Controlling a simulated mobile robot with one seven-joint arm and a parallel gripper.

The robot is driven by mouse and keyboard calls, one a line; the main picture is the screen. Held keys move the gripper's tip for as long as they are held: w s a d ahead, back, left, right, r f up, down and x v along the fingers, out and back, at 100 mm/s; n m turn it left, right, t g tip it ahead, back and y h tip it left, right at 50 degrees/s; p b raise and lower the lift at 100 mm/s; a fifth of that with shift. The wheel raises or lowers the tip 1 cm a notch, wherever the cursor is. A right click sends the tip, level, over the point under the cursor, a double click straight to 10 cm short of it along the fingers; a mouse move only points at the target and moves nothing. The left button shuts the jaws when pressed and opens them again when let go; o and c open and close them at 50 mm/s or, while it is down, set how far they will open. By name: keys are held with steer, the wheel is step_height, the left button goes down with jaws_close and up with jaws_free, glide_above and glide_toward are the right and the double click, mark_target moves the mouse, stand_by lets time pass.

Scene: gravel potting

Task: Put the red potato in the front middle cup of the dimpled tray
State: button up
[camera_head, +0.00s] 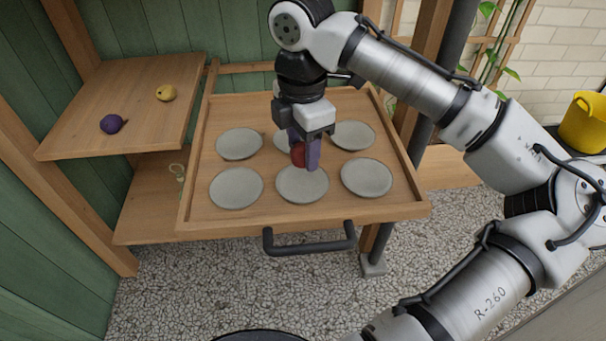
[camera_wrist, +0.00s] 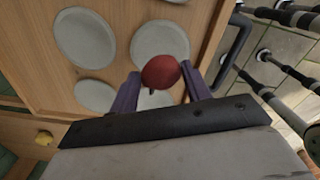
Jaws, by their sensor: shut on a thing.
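The dimpled tray (camera_head: 189,190) is a wooden tray with round grey shallow cups in two rows. The front middle cup (camera_head: 302,186) is empty, and the front left cup (camera_head: 236,188) and front right cup (camera_head: 366,178) are empty too. My gripper (camera_head: 304,158) points down over the tray, shut on the red potato (camera_head: 297,154). In head view the potato appears just behind the front middle cup's centre; its exact height is unclear. The wrist view shows the potato (camera_wrist: 161,73) between the purple fingers. The back middle cup is partly hidden behind my gripper.
A wooden shelf (camera_head: 80,135) at left holds a purple vegetable (camera_head: 111,124) and a yellow one (camera_head: 166,93). A dark handle (camera_head: 310,243) juts from the tray's front edge. A yellow bucket (camera_head: 585,122) stands at far right. The tray has a raised rim.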

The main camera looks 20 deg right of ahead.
mark_target(303, 145)
steer(key=shift+f+b, duration=0.8)
steer(key=shift+f, duration=2.05)
steer(key=shift+f, duration=0.1)
steer(key=o, duration=0.7)
step_height(303, 145, up, 12)
steer(key=p, duration=0.3)
steer(key=shift+p, duration=0.35)
